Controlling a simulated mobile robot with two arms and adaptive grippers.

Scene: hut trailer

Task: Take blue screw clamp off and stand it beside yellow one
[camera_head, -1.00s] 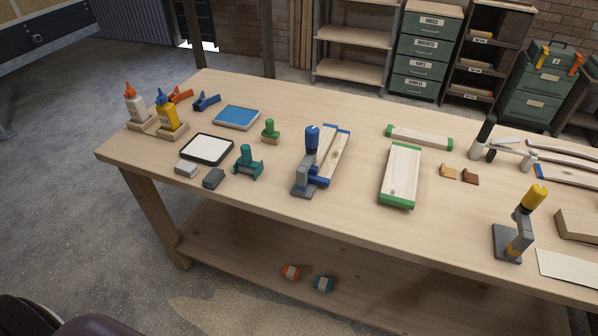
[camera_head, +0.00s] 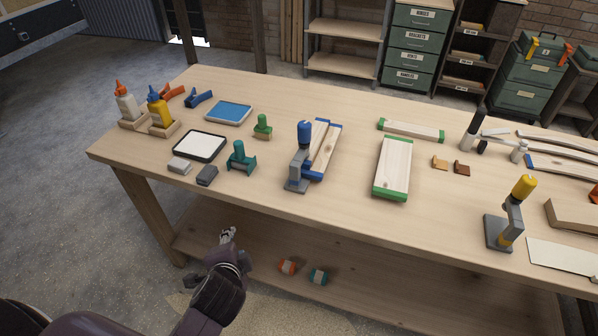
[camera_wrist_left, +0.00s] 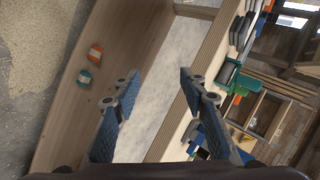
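The blue screw clamp (camera_head: 302,158) has a blue handle and a grey body. It stands on the workbench at the near end of blue-edged wooden boards (camera_head: 325,148), touching or against them. The yellow screw clamp (camera_head: 510,215) stands upright alone near the bench's front edge at the right. My left gripper (camera_head: 228,235) is in front of the bench, below and left of the blue clamp, with nothing in it. In the left wrist view its two fingers (camera_wrist_left: 158,85) are spread apart, with the bench edge and lower shelf beyond. My right gripper does not show.
Green-edged boards (camera_head: 393,166) lie between the clamps. A teal clamp-like tool (camera_head: 241,157), a white pad (camera_head: 199,146) and glue bottles (camera_head: 159,108) stand at the left. The lower shelf (camera_head: 330,297) holds two small rolls. Bare benchtop surrounds the yellow clamp's left side.

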